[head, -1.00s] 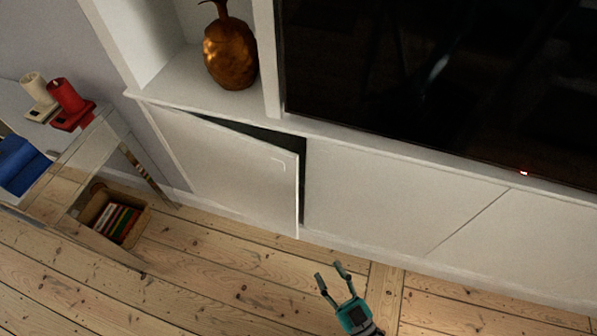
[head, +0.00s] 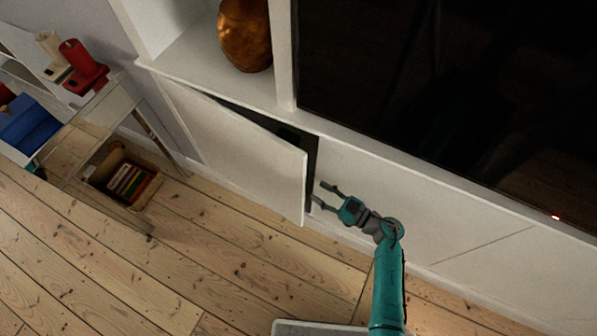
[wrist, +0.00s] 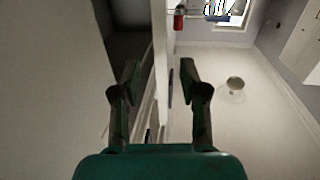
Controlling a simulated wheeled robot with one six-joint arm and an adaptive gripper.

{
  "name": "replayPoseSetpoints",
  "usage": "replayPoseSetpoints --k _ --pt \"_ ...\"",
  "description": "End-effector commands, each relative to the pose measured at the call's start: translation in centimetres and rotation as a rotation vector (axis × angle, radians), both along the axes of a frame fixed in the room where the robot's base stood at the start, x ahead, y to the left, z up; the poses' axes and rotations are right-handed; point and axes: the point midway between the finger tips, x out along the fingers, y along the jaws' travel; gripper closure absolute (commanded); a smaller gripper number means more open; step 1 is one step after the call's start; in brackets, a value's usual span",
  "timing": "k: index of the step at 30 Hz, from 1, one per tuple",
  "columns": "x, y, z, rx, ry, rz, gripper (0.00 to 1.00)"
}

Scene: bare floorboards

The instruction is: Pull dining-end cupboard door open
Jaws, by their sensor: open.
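The white cupboard door (head: 250,155) at the left end of the low cabinet stands ajar. A dark gap shows along its top and its right edge. My gripper (head: 318,194) is open, just right of the door's free edge, with its fingers pointing left towards it. In the wrist view the door's edge (wrist: 162,60) runs between the two open fingers of my gripper (wrist: 158,72), with the dark cupboard inside to its left. I cannot tell whether either finger touches the door.
A copper vase (head: 245,35) stands on the shelf above the door. The floorboards before the door are clear.

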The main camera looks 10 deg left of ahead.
Motion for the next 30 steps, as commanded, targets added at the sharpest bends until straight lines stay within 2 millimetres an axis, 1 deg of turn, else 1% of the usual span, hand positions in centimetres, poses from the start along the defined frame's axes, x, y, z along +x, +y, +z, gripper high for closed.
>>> replayPoseSetpoints --k 5,12,18,23,30 --pt "1.0 2.0 0.1 0.001 -0.003 0.004 0.56" --pt "3.0 5.8 0.1 0.002 -0.003 0.003 0.56" --pt "4.2 8.1 0.1 0.002 -0.003 0.001 0.56" --pt "4.7 9.1 0.1 0.001 -0.003 -0.001 0.56" --pt "4.9 9.2 0.1 0.001 -0.003 -0.002 0.56"
